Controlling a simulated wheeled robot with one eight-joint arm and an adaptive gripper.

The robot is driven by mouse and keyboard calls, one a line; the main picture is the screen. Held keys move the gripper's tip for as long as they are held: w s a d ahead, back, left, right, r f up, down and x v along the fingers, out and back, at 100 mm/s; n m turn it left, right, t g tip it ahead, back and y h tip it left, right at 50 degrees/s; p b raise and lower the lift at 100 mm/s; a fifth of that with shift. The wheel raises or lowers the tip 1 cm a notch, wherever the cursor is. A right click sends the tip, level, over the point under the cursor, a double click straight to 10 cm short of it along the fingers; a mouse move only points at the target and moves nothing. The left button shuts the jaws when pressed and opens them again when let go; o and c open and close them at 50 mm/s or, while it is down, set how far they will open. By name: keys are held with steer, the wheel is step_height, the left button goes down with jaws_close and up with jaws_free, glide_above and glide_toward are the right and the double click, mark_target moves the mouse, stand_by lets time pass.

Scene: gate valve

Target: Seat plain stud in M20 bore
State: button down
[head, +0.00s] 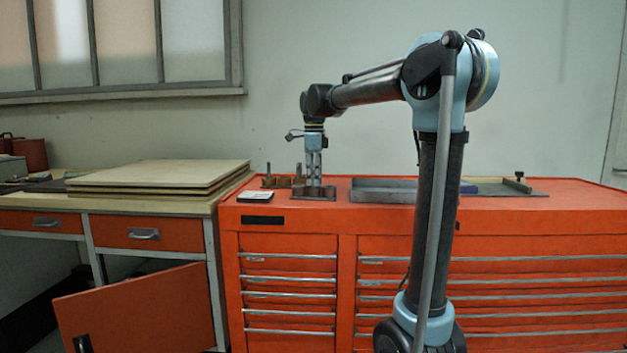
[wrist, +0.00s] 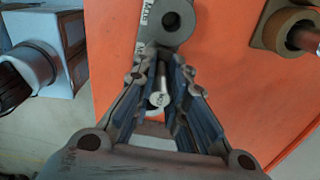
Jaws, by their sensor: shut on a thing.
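My gripper (head: 314,183) points straight down over the left part of the orange cabinet top. In the wrist view my gripper (wrist: 163,75) is shut on a pale metal stud (wrist: 158,98), whose marked end faces the camera. A grey plate (wrist: 150,38) lies on the cabinet top, with a round collar around a dark bore (wrist: 171,20). The bore shows beyond the fingertips, apart from the visible end of the stud. The plate (head: 326,194) also shows below the gripper in the head view. The stud's lower end is hidden, and the plate's lettering is too blurred to read surely.
Brown blocks with upright pins (head: 274,182) stand just behind and left of the gripper. A small dark-and-white item (head: 255,197) lies front left. A grey tray (head: 380,191) is to the right. Wooden boards (head: 160,174) lie on the left bench.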

steer(key=c, duration=1.6)
jaws_free()
step_height(320, 180, up, 12)
steer(key=shift+r, duration=0.1)
steer(key=s+d+f+n, duration=0.5)
steer(key=s+d+f, duration=0.3)
steer(key=d, duration=0.1)
steer(key=s+d+f+n, duration=0.4)
steer(key=s+f, duration=0.4)
steer(key=f, duration=0.3)
steer(key=s+d+f+n+t, duration=0.1)
steer(key=s+d+f+n, duration=0.3)
steer(key=s+f, duration=0.4)
steer(key=s+d+f+n+t, duration=0.1)
steer(key=s+d+f+n, duration=0.3)
steer(key=f, duration=1)
steer(key=shift+s+d+n, duration=0.2)
steer(key=shift+s+n, duration=1)
steer(key=shift+s, duration=0.75)
